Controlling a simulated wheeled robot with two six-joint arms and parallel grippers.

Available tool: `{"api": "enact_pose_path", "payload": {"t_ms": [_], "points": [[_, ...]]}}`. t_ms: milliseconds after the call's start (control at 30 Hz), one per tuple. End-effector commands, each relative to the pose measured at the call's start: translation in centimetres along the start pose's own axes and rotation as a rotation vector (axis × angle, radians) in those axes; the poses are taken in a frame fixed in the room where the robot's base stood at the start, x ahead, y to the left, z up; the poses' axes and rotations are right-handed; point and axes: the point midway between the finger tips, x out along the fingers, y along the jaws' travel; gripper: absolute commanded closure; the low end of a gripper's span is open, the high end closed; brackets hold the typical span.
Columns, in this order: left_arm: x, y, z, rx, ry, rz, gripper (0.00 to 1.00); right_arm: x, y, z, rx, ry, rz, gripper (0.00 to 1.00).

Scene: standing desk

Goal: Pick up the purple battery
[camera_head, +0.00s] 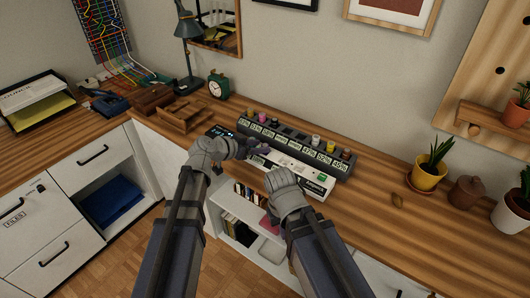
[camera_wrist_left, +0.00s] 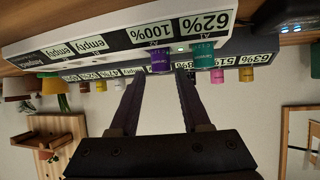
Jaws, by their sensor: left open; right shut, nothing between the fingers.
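The purple battery (camera_wrist_left: 161,61) stands in a slot of the white charger (camera_wrist_left: 60,50) above a "100%" label, seen upside down in the left wrist view. A teal battery (camera_wrist_left: 203,55) is in the neighbouring slot, marked "62%". My left gripper (camera_wrist_left: 160,76) is open, its two fingertips close to either side of the purple battery. In the head view my left gripper (camera_head: 258,149) is over the left part of the white charger (camera_head: 292,169) and largely hides the batteries there. My right gripper (camera_head: 273,181) is shut and empty at the charger's front side.
A dark charger rack (camera_head: 326,158) with several coloured batteries stands right behind the white one. A green clock (camera_head: 218,86) and a lamp (camera_head: 188,30) are farther back left.

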Motion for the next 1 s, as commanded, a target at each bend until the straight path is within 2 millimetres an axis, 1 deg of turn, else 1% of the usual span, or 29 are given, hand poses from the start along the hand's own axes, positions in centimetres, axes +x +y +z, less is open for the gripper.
{"api": "enact_pose_path", "payload": {"t_ms": [33,200,300,467,567,900,1000], "points": [[1.1,-0.2,0.4,0.001,0.0,0.001,0.53,0.9,-0.1,-0.1,0.0,0.0,0.0,1.0],[3.6,-0.3,0.4,0.001,0.0,0.001,0.53,2.1,-0.2,-0.1,0.0,0.0,0.0,1.0],[4.1,-0.2,0.3,0.0,0.0,0.001,0.53,2.2,-0.2,-0.1,0.0,0.0,0.0,1.0],[3.9,-0.2,0.2,0.0,0.0,0.0,0.53,2.0,-0.2,-0.1,0.0,0.0,0.0,1.0],[3.9,-0.2,0.2,0.0,0.0,0.0,0.62,2.0,-0.2,-0.1,0.0,0.0,0.0,1.0],[3.9,-0.2,0.2,0.0,0.0,0.0,1.0,2.0,-0.2,-0.1,0.0,0.0,0.0,1.0],[3.9,-0.2,0.2,0.0,0.0,0.0,1.0,2.0,-0.2,-0.1,0.0,0.0,0.0,1.0]]}}
